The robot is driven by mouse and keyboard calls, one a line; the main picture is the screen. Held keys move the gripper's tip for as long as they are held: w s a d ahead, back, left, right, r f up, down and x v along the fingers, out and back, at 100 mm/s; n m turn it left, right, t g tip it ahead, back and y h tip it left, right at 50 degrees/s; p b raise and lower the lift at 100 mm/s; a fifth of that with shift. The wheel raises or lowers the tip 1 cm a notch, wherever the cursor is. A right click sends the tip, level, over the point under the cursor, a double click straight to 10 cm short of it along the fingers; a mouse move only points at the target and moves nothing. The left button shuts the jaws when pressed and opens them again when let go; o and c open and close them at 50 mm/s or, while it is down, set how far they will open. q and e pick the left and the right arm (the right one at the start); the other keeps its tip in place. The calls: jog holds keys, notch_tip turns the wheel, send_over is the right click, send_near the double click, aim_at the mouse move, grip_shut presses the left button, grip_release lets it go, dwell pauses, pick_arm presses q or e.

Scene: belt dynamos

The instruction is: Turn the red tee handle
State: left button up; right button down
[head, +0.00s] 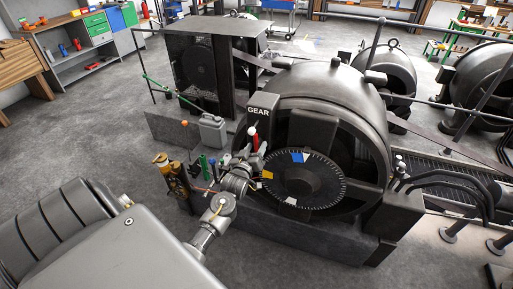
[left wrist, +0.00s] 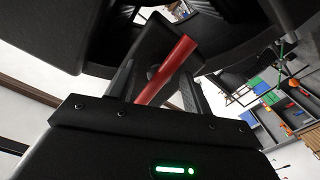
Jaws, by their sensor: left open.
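The red tee handle (head: 253,139) sticks up at the left side of the big dark dynamo, below the GEAR sign. In the left wrist view its red bar (left wrist: 167,72) runs slantwise between the two fingers of my left gripper (left wrist: 157,82). The gripper is open, and the bar lies in the gap between the fingers. In the head view my left gripper (head: 250,158) is right at the handle and partly covers it. Whether a finger touches the bar cannot be told. My right gripper is not in view.
The dynamo's dark body (head: 320,92) and toothed disc (head: 303,180) stand close right of the gripper. A brass device (head: 172,178), a green bottle (head: 203,162) and a grey can (head: 213,132) stand left of it. The floor at left is mostly clear.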

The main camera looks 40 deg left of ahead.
pick_arm(q)
jog(key=b+v, duration=0.1)
jog(key=v, duration=0.9)
